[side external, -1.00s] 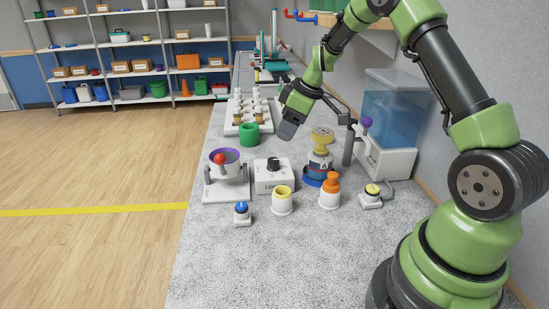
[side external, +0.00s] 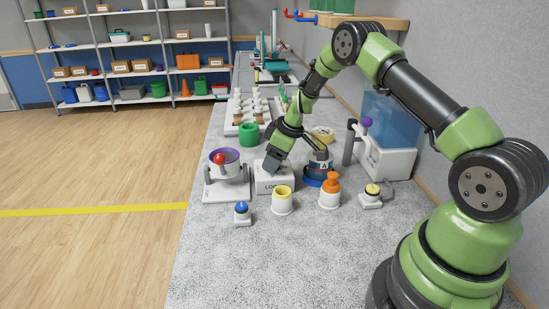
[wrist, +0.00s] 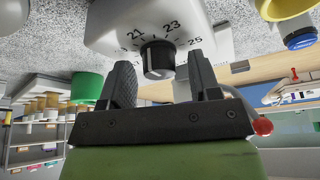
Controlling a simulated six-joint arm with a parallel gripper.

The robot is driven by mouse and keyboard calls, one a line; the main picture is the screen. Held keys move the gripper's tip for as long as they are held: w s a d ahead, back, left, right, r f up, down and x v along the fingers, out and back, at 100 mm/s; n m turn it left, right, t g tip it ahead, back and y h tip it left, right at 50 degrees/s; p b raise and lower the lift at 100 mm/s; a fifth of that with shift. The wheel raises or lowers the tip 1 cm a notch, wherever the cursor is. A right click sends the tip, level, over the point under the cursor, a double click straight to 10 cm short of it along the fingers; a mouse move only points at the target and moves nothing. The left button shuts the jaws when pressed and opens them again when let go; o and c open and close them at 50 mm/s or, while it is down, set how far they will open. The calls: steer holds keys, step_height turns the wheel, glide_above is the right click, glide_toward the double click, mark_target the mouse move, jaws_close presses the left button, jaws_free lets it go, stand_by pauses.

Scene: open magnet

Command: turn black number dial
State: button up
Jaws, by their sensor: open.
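The black number dial (wrist: 158,60) sits on a white box with printed numbers around it, among them 21, 23 and 25. A white line marks the dial. The white box (side external: 274,183) stands on the grey speckled table, and my gripper hides the dial in the side view. My gripper (side external: 273,165) is tilted down at the box. In the wrist view, its two dark fingers (wrist: 162,78) are open, one on each side of the dial. A gap shows between each finger and the dial, and nothing is held.
Left of the box stands a purple-rimmed bowl (side external: 224,157) on a white stand. In front are a yellow-rimmed cup (side external: 282,204), a blue button (side external: 241,208) and an orange-topped bottle (side external: 330,188). A green cup (side external: 249,136) stands behind. The front table is clear.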

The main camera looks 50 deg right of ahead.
steer(key=c, duration=0.9)
steer(key=shift+a+m, duration=0.1)
steer(key=shift+m, duration=0.4)
steer(key=m+h, duration=0.2)
steer(key=m, duration=0.2)
steer(key=shift+a+m+h, duration=0.1)
steer(key=shift+m+h, duration=0.8)
steer(key=shift+m, duration=1.4)
steer(key=o, duration=0.9)
steer(key=shift+r, duration=0.15)
